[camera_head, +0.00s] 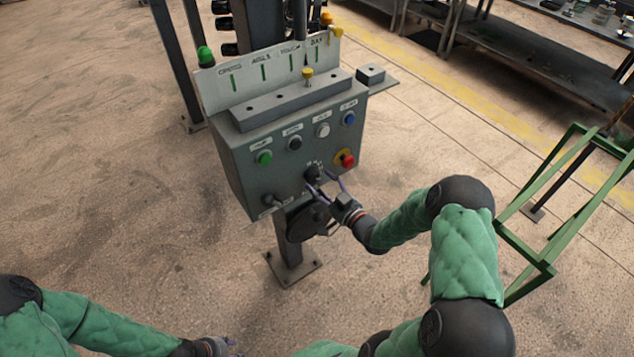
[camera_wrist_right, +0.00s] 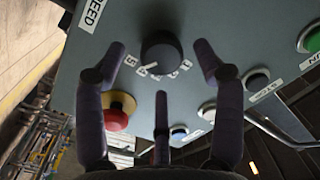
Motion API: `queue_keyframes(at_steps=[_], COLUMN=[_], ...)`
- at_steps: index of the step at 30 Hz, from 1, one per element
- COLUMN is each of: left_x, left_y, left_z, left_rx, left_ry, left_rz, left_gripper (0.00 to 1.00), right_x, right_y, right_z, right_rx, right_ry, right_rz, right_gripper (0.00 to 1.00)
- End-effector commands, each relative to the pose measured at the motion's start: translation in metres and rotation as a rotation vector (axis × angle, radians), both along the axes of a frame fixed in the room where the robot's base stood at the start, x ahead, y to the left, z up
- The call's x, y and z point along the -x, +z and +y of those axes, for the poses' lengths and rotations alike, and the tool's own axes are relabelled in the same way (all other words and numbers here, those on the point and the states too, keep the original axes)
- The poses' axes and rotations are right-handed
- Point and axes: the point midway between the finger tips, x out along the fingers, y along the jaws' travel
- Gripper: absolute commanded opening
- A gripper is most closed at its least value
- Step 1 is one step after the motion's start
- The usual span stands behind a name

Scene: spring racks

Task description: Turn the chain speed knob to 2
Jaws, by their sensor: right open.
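The chain speed knob (camera_wrist_right: 161,52) is a black round dial on the grey control box (camera_head: 236,158), with a scale of marks beside it and a label ending in "SPEED" near it. In the head view the knob (camera_head: 311,174) sits low on the box front, below the red button. My right gripper (camera_head: 327,188) is open just in front of the knob. In the right wrist view its fingers (camera_wrist_right: 162,62) stand apart on both sides of the knob, with no clear contact. My left gripper (camera_head: 218,346) is at the bottom edge, partly cut off; its opening is unclear.
A red emergency button (camera_head: 347,160) on a yellow base is close to the knob. Green (camera_head: 264,157), black, white and blue (camera_head: 349,118) buttons line the box. A black switch (camera_head: 271,201) is at lower left. A green frame (camera_head: 545,262) stands at right.

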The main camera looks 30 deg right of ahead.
Motion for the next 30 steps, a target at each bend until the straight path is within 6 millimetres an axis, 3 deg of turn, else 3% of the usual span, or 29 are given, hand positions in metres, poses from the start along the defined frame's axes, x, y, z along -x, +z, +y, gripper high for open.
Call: queue_keyframes(at_steps=[6, 16, 17, 21, 23, 30], left_x=[0.0, 0.0, 0.0, 0.0, 0.0, 0.0], left_y=[-0.002, -0.002, -0.002, -0.002, -0.002, -0.003], left_z=[0.0, 0.0, 0.0, 0.0, 0.0, 0.0], left_rx=[0.0, 0.0, 0.0, 0.0, 0.0, 0.0], left_ry=[0.0, 0.0, 0.0, 0.0, 0.0, 0.0], left_rz=[0.0, 0.0, 0.0, 0.0, 0.0, 0.0], left_gripper=[0.4, 0.4, 0.4, 0.4, 0.4, 0.4], right_x=[-0.02, -0.023, -0.023, -0.023, -0.023, -0.023], right_y=[0.0, 0.0, 0.0, 0.0, 0.0, -0.002], right_z=[0.003, 0.003, 0.003, 0.003, 0.004, 0.004], right_rx=[0.0, 0.0, 0.0, 0.0, 0.0, 0.005], right_ry=[0.0, -0.001, -0.001, -0.001, -0.001, 0.0], right_rz=[0.001, 0.001, 0.001, 0.001, 0.001, 0.003], right_gripper=[0.69, 0.69, 0.66, 0.27, 0.14, 0.14])
